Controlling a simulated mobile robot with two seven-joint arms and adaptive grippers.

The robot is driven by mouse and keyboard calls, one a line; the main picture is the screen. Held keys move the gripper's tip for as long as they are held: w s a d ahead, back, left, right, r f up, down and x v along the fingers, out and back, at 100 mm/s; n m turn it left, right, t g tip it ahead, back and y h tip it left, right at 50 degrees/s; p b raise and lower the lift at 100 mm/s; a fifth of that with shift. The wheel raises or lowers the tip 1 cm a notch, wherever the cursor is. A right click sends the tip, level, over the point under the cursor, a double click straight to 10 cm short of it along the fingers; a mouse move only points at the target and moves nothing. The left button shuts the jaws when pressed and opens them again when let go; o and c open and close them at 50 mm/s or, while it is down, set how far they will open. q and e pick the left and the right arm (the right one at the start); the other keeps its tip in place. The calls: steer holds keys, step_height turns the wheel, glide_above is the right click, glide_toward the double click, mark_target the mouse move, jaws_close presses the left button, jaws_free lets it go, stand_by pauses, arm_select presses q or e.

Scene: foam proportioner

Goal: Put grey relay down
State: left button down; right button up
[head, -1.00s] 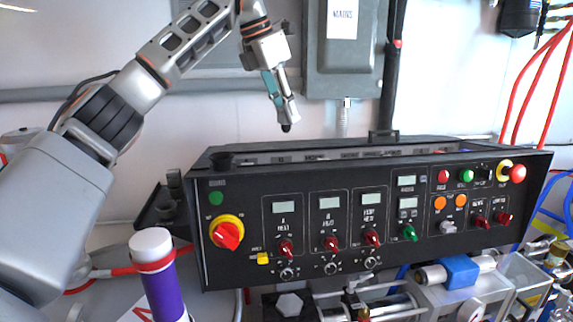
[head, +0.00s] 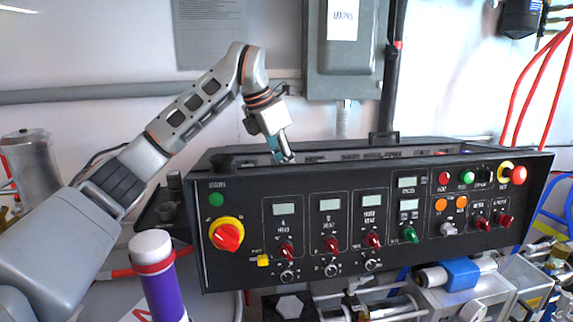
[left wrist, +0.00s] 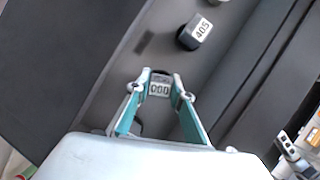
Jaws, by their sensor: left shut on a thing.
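My left gripper (head: 286,158) reaches down into the open top of the black control box (head: 330,270). My right gripper is in neither view.
The box's front panel holds a red-and-yellow knob (head: 228,235), several switches and small displays. A purple bottle with a white cap (head: 165,280) stands at the front left. A grey electrical cabinet (head: 345,60) hangs behind. Bare channel floor shows left of the held relay.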

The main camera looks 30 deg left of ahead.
arm_select(q)
steer(key=shift+f, duration=0.2)
steer(key=c, duration=1.8)
jaws_free()
steer(key=shift+r, duration=0.5)
steer(key=v, duration=1.1)
steer(key=shift+s+a+r, duration=0.1)
steer(key=shift+s+r, duration=0.05)
steer(key=shift+r, duration=0.1)
steer(key=shift+s+f, duration=0.1)
